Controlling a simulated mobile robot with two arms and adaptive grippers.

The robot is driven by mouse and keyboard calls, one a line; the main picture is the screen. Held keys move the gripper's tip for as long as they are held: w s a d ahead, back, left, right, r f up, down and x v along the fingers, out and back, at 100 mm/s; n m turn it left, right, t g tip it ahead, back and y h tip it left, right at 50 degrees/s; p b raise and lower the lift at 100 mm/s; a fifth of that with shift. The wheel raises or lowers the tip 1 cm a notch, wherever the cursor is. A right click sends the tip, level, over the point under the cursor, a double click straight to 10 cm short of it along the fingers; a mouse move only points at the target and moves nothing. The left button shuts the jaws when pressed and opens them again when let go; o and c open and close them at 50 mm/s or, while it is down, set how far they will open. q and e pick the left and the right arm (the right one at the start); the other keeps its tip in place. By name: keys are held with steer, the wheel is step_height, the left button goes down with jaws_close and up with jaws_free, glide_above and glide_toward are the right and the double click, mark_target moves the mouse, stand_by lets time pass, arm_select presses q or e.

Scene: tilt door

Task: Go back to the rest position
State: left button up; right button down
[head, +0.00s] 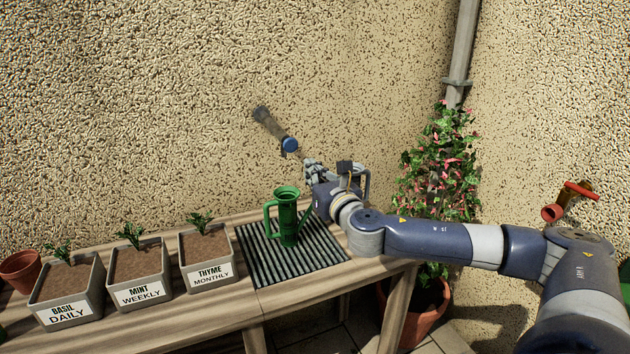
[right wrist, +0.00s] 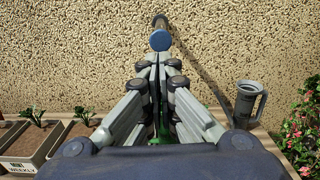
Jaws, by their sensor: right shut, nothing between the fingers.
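My right gripper (head: 308,165) reaches in from the right over the back of the table, near the wall. In the right wrist view my right gripper (right wrist: 158,62) is shut with nothing between its fingers. A wall tap with a blue knob (head: 289,145) is just beyond the fingertips in the head view; the blue knob (right wrist: 160,40) also shows past the tips in the right wrist view. Whether they touch is unclear. A green watering can (head: 287,222) stands upright on a black ribbed mat (head: 265,262), in front of the gripper. My left gripper is not in view.
Three labelled planters, basil (head: 68,290), mint (head: 140,270) and thyme (head: 207,258), stand left on the wooden table (head: 235,297). A grey watering can (right wrist: 246,103) stands behind my right arm. A flowering plant (head: 440,165) and a red-handled tap (head: 582,190) are on the right.

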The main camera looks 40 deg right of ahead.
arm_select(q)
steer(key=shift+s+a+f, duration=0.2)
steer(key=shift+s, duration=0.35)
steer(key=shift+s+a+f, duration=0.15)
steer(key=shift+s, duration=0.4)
arm_select(e)
steer(key=shift+s+a+f, duration=0.1)
steer(key=shift+s, duration=0.35)
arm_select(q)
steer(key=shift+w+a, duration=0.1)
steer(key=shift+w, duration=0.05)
